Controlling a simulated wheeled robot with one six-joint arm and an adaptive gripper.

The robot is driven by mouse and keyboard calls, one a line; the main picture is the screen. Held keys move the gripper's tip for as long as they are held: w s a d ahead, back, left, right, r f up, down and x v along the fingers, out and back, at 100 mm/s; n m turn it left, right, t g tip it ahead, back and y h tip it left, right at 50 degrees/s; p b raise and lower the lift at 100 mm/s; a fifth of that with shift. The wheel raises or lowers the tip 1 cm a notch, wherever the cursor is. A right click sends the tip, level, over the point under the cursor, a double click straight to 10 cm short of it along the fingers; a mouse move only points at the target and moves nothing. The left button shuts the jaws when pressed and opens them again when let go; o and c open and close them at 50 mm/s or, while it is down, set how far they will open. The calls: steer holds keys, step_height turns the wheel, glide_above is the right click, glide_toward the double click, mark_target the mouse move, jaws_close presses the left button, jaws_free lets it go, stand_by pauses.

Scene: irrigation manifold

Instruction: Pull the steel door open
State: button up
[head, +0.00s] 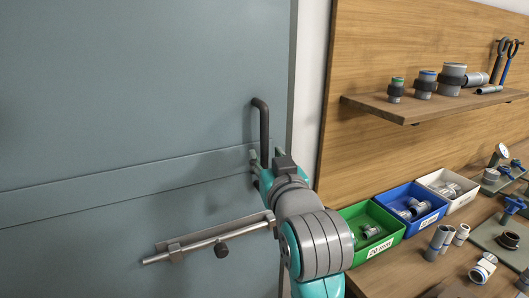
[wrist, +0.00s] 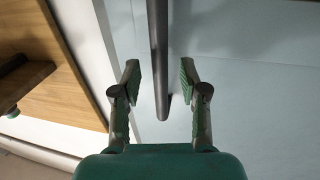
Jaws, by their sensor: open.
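The steel door (head: 120,90) is a flat blue-grey panel filling the left of the head view; it also shows pale in the wrist view (wrist: 245,60). It looks shut against its frame. Its dark vertical bar handle (head: 264,125) is near the right edge. A slide bolt (head: 200,242) with a dark knob lies below it; its right end is hidden by my arm. My gripper (head: 257,163) is at the handle's lower part. In the wrist view my gripper (wrist: 161,75) is open, with the handle (wrist: 159,45) between its fingers and a gap on each side.
A wooden panel with a shelf (head: 430,106) of fittings stands right of the door. Below, a workbench (head: 400,268) carries a green bin (head: 384,243), a blue bin (head: 425,219), a white bin (head: 458,203) and loose fittings, close to my arm's right. The door face at left is clear.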

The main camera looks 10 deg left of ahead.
steer(key=shift+x, duration=1.45)
jaws_close()
